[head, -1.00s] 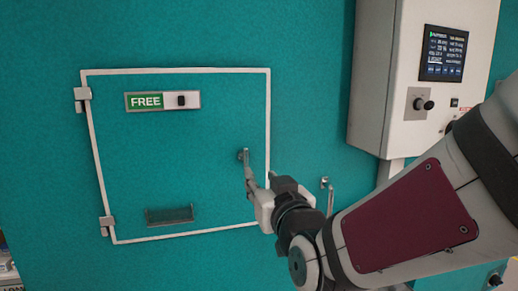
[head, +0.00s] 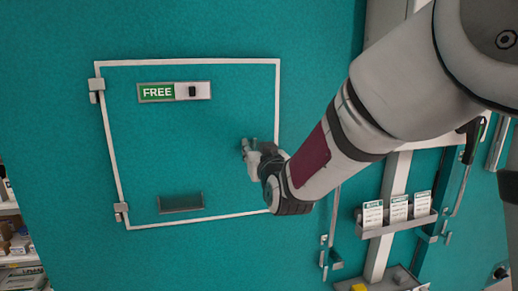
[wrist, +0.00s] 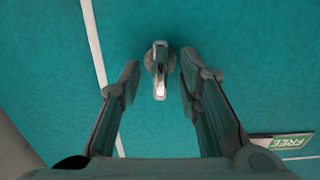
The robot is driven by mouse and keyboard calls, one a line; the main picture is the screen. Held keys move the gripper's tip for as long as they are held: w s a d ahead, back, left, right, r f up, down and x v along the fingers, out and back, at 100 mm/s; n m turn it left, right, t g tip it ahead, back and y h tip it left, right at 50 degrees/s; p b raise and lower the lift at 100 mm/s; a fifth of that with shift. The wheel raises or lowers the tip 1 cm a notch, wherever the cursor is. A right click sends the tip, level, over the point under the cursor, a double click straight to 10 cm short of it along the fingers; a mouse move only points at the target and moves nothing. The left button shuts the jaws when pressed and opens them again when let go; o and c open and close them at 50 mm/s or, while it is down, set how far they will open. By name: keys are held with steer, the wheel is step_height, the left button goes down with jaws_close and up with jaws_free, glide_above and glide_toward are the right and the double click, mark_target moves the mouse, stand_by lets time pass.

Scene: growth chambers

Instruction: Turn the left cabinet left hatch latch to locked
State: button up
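The left hatch (head: 190,145) is a teal panel with a white outline, and it looks closed. Its sign (head: 157,92) reads FREE on green; the sign also shows upside down in the wrist view (wrist: 285,142). The latch (wrist: 160,72) is a small metal lever on a round base, lying lengthwise between my fingers in the wrist view. My gripper (wrist: 159,63) is open, with one finger on each side of the lever and a visible gap to both. In the head view my gripper (head: 248,150) is at the hatch's right side and hides most of the latch.
Hinges (head: 96,85) are on the hatch's left edge, and a grey recessed pull (head: 180,202) is low on it. To the right are a card holder (head: 397,224) and upright bars. Shelves with goods (head: 17,240) are at the lower left.

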steer(key=shift+w, duration=0.2)
steer(key=shift+c, duration=0.3)
jaws_close()
